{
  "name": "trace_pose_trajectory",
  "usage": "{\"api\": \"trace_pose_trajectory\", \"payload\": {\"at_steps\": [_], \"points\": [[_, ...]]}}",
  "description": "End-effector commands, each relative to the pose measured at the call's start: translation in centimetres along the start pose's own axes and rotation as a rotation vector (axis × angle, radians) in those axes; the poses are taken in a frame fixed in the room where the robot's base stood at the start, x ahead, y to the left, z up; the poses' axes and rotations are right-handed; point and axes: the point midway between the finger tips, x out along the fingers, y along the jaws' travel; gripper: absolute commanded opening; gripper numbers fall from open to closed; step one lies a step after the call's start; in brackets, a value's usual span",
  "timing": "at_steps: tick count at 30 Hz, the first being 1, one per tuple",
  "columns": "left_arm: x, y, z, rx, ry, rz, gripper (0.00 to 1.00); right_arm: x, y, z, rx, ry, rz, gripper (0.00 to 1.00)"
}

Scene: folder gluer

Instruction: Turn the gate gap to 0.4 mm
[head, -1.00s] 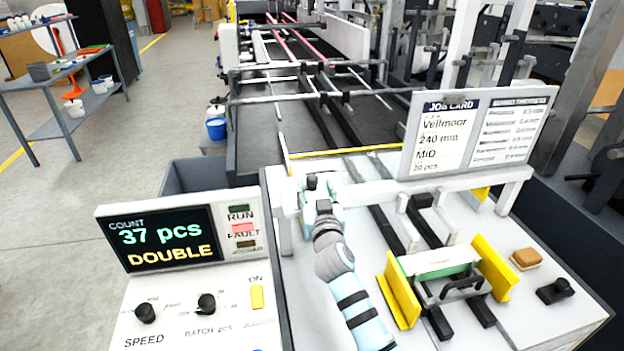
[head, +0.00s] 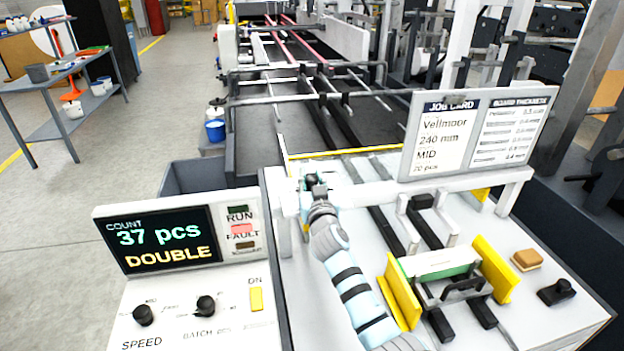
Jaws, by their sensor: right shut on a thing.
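My right gripper (head: 314,184) is at the left end of the white crossbar over the feed table. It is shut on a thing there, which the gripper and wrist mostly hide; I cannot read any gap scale. The white gate bar (head: 375,193) runs right from it. The job card (head: 444,137) reads Vellmoor, 240 mm, MID, 20 pcs. The board thickness card (head: 512,132) beside it lists several values, mostly too small to read. The display (head: 161,240) shows 37 pcs and DOUBLE. My left gripper is not in view.
Yellow side guides (head: 402,292) flank a stack with a black handle on the feed table. A tan block (head: 526,260) and a black knob (head: 556,292) sit at right. The control panel has a speed knob (head: 143,316), a batch knob (head: 205,306) and a yellow switch (head: 256,299). The fault lamp (head: 242,229) is red.

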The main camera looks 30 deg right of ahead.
Motion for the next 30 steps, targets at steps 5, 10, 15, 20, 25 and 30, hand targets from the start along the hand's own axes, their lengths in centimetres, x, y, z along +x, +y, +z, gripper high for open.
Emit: {"api": "trace_pose_trajectory", "payload": {"at_steps": [5, 10, 15, 20, 25, 30], "points": [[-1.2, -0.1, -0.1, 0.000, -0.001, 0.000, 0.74, -0.1, 0.0, -0.1, 0.001, -0.003, -0.053, 0.00], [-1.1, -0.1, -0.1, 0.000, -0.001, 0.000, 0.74, -0.1, 0.0, 0.0, 0.000, -0.002, -0.051, 0.00], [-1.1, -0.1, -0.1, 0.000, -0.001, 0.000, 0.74, -0.1, 0.0, 0.0, 0.000, -0.002, -0.051, 0.46], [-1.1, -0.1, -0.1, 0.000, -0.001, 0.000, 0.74, 0.0, 0.0, 0.0, 0.000, -0.002, -0.051, 0.46], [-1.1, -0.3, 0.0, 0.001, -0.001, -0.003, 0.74, -0.6, 0.1, 0.0, -0.001, -0.002, -0.051, 0.46], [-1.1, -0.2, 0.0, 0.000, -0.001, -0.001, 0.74, -4.1, 0.2, 0.1, 0.001, -0.002, -0.052, 0.46]]}}
